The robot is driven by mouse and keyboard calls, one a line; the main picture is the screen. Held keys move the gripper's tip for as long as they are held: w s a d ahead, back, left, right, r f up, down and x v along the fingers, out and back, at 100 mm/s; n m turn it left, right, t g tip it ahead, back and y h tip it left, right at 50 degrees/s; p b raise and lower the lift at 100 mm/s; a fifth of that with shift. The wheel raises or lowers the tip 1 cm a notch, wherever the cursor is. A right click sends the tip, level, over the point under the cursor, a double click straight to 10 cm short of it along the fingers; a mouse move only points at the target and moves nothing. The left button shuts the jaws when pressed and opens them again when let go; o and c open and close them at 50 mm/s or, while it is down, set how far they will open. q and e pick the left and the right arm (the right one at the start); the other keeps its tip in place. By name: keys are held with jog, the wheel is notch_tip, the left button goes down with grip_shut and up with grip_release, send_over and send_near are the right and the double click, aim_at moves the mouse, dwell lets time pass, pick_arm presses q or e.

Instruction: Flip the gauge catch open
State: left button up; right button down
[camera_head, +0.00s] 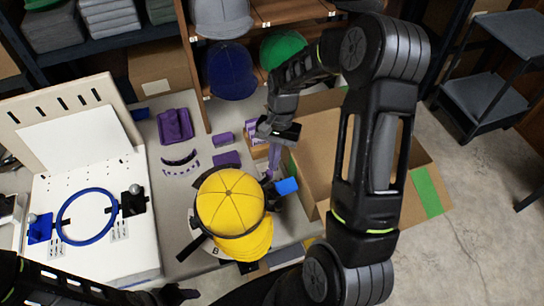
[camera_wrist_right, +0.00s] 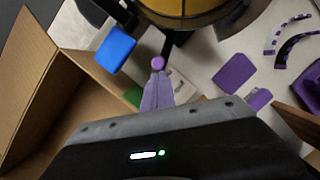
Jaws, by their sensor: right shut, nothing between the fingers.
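My right gripper (camera_head: 270,172) reaches down beside the yellow cap (camera_head: 229,205); its pale purple fingers are together and empty. In the right wrist view the closed fingertips (camera_wrist_right: 157,76) lie right at a small round purple knob (camera_wrist_right: 158,62), which looks like part of the gauge catch. I cannot tell whether they touch it. The catch is otherwise mostly hidden by the gripper and cap. A blue block (camera_head: 287,186) sits just right of the fingers, and also shows in the right wrist view (camera_wrist_right: 115,48). My left gripper (camera_head: 176,294) is at the bottom edge, its jaw state unclear.
An open cardboard box (camera_head: 430,165) stands close on the right, behind my right arm. Purple parts (camera_head: 175,126) lie on the table left of the gripper. A white board with a blue hoop (camera_head: 87,216) is at left. Shelves with caps (camera_head: 230,70) are behind.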

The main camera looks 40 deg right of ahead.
pick_arm(q)
jog(key=shift+f, duration=0.2)
pick_arm(e)
jog(key=shift+s+d+f+m, duration=0.1)
jog(key=shift+s+m, duration=0.55)
jog(key=shift+m, duration=0.05)
jog(key=shift+w, duration=0.15)
jog(key=shift+w+a, duration=0.35)
jog(key=shift+w, duration=0.2)
pick_arm(q)
jog(key=shift+r, duration=0.1)
